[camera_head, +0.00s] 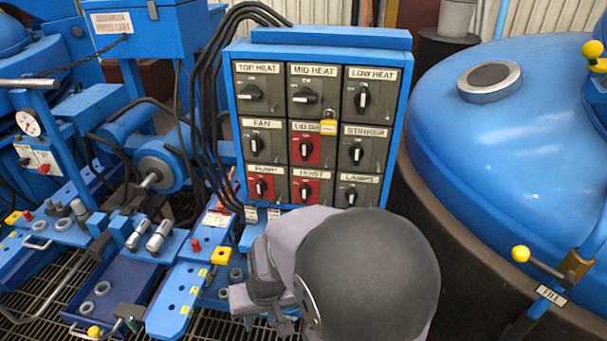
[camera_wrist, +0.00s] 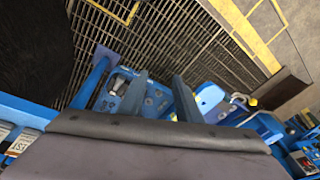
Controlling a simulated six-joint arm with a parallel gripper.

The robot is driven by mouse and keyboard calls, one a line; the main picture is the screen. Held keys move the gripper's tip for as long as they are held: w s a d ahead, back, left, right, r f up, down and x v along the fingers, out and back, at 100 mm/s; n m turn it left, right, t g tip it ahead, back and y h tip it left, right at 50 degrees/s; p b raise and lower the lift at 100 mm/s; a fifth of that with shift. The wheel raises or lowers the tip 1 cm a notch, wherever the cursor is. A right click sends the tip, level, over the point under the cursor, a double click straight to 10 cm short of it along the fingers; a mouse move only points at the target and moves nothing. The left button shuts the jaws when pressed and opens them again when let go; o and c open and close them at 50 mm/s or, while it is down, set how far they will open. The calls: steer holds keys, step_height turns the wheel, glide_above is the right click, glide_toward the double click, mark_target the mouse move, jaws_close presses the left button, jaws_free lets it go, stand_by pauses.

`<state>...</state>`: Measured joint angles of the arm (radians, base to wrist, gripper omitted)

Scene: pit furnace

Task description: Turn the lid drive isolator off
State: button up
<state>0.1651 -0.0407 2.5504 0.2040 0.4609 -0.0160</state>
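The lid drive isolator (camera_head: 305,149) is the red-plated rotary switch in the middle of the blue switch panel in the head view. Its dark handle looks near upright; the exact setting is too small to read.
Other rotary switches surround it, including the red-plated hoist switch (camera_head: 306,191) just below and the fan switch (camera_head: 256,145) to the left. A big blue furnace lid (camera_head: 530,130) stands right. Black cables (camera_head: 205,110) run along the panel's left. A blue bench (camera_head: 185,290) lies lower left.

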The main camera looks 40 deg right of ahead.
steer(key=w+d+m+t+h, duration=0.1)
steer(key=w+d+t, duration=0.2)
steer(key=w, duration=0.4)
steer(key=m+t+h, duration=0.4)
steer(key=t+h, duration=0.4)
steer(key=h, duration=0.5)
glide_toward(304, 152)
steer(key=x, duration=0.2)
steer(key=shift+x, duration=3.5)
steer(key=shift+c, duration=0.3)
steer(key=shift+r, duration=0.1)
jaws_close()
